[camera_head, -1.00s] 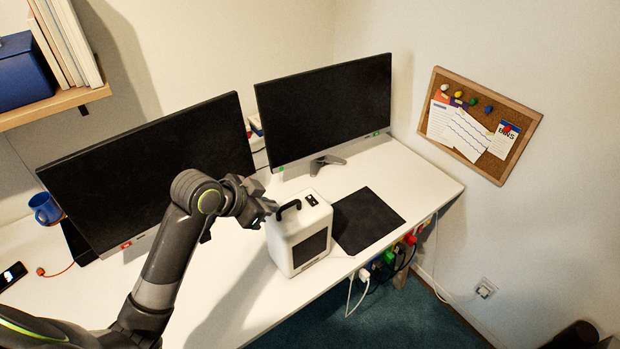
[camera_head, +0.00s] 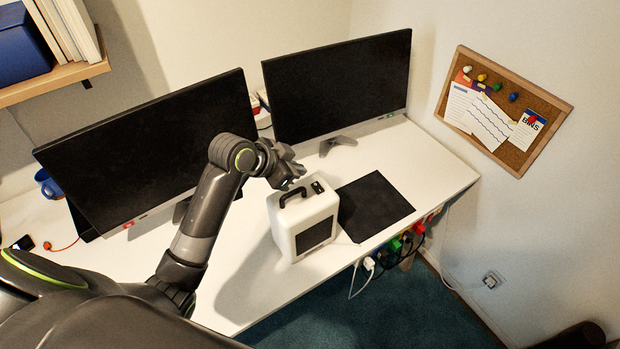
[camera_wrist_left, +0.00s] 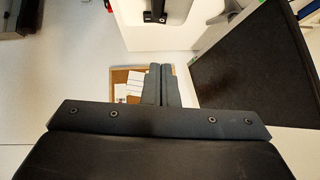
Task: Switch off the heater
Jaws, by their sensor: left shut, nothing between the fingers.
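The heater (camera_head: 288,236) is a white box with a black carry handle on top and a dark grille on its front. It stands upright on the desk. In the left wrist view, the shut fingers (camera_wrist_left: 159,72) point toward the heater (camera_wrist_left: 185,38), which is cut off by the top edge. My right gripper is not in view.
Two black monitors stand behind, one left (camera_head: 150,150) and one right (camera_head: 340,85) of my left gripper. A black mat (camera_head: 374,207) lies right of the heater. Plugs and cables (camera_head: 400,247) hang under the desk's front edge. A corkboard (camera_head: 560,103) is on the right wall.

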